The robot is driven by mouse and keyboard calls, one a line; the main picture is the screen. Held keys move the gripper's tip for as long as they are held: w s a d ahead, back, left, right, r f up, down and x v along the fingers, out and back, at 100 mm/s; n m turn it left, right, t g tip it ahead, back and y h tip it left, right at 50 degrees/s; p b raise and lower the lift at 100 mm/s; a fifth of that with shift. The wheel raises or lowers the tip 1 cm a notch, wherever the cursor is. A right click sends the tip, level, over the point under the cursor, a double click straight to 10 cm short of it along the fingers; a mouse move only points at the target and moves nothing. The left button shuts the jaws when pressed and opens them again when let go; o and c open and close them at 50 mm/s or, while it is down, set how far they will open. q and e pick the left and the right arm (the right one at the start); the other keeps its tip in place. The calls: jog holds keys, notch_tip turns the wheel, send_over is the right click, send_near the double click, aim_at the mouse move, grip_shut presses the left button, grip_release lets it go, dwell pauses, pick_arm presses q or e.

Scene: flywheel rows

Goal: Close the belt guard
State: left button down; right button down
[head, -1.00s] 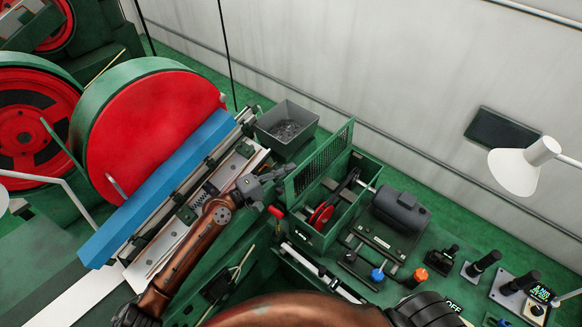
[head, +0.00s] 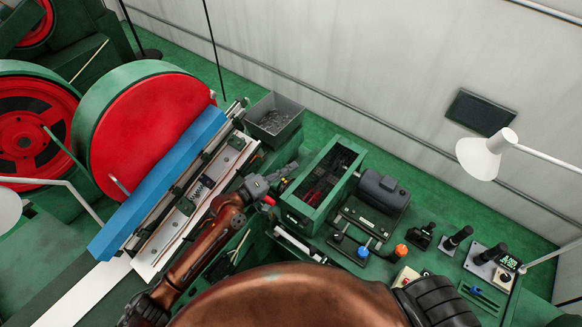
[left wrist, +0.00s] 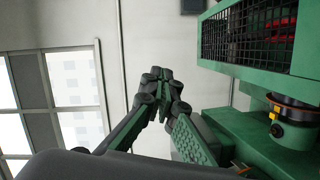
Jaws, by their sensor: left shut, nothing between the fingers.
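The belt guard (head: 338,163) is a dark mesh panel in a green frame. In the head view it lies down over the top of the green box (head: 299,213), and red parts show dimly through the mesh. My left gripper (head: 286,173) is shut and empty, just left of the box, with its tips close to the box's upper left side. I cannot tell whether they touch it. In the left wrist view the shut fingers (left wrist: 160,88) point up the picture, with the mesh and green frame (left wrist: 250,70) to their right. My right gripper is not in view.
A grey bin (head: 273,119) stands behind the gripper. A dark motor (head: 383,190) and levers with blue and orange knobs (head: 400,249) sit right of the box. A blue bar (head: 160,183) and red wheel (head: 145,135) are at left. A white lamp (head: 486,155) hangs at right.

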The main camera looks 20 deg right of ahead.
pick_arm(q)
jog(key=s+a+r+p, duration=0.2)
jog(key=s+a+r, duration=0.3)
jog(key=a, duration=0.3)
jog(key=shift+s+r, duration=0.2)
jog(key=shift+r, duration=0.6)
jog(key=shift+a, duration=0.1)
